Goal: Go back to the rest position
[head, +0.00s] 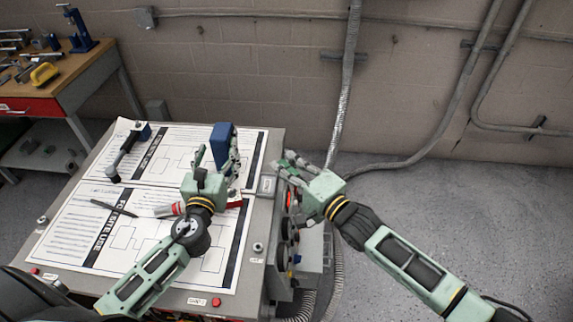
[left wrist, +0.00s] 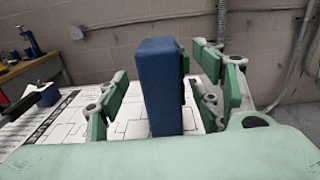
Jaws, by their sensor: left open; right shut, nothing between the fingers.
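My left gripper (head: 215,158) is open above the printed sheets on the bench top. A blue block-shaped object (head: 222,141) stands just beyond it. In the left wrist view the blue block (left wrist: 158,88) shows upright between the spread fingers of the left gripper (left wrist: 165,100); I cannot tell whether any finger touches it. My right gripper (head: 287,163) is shut and empty, off the right edge of the bench top, near the side panel with its knobs.
The bench top (head: 52,262) holds printed sheets (head: 75,235), a dark pen (head: 114,208), a red-and-grey item (head: 168,210) and a black-handled tool with a blue part (head: 127,150). A wooden workbench (head: 70,72) stands at the back left. Floor at right is clear; conduits run along the wall.

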